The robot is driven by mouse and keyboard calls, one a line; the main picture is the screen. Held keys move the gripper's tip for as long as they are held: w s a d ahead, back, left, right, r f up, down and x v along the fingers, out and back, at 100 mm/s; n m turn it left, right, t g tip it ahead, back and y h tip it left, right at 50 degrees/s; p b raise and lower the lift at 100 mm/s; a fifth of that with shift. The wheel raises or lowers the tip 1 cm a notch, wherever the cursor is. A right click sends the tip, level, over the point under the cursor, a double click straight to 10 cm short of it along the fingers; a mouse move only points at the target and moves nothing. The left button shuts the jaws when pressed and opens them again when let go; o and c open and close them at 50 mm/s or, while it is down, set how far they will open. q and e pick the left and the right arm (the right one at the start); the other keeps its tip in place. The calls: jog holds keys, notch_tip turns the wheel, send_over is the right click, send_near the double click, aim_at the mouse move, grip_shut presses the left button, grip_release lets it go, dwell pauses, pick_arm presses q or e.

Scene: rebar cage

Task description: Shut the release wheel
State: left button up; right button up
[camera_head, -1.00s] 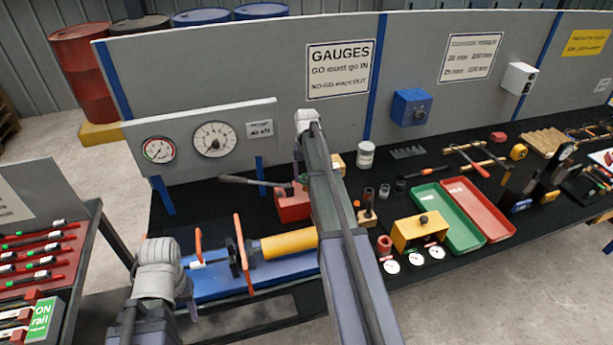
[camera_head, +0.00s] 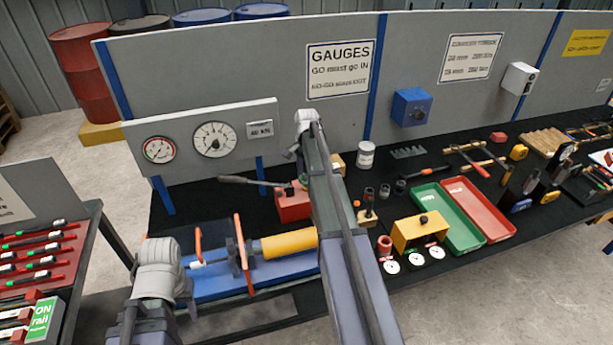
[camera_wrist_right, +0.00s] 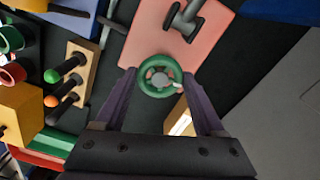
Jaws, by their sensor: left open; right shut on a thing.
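The green release wheel (camera_wrist_right: 160,76) sits on the red pump body (camera_wrist_right: 205,40) in the right wrist view. My right gripper (camera_wrist_right: 159,82) has its two fingers on either side of the wheel's rim and is shut on it. In the head view the red pump (camera_head: 293,204) stands on the bench with its lever to the left.
Two gauges (camera_head: 214,139) hang on a panel behind the pump. A yellow cylinder (camera_head: 288,243) with orange bars lies on the blue base (camera_head: 215,286). A wooden block with colored knobs (camera_wrist_right: 75,80) stands left of the wheel. Green and red trays (camera_head: 480,210) lie to the right.

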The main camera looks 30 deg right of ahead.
aim_at(307, 179)
jog(key=shift+m, duration=1)
jog(key=o, duration=1.4)
jog(key=shift+c, duration=0.2)
jog(key=shift+r, duration=0.15)
notch_tip(307, 179, up, 8)
jog(key=p, duration=0.8)
jog(key=shift+f, duration=0.2)
jog(key=shift+s+f, duration=0.1)
jog(key=shift+f, duration=0.05)
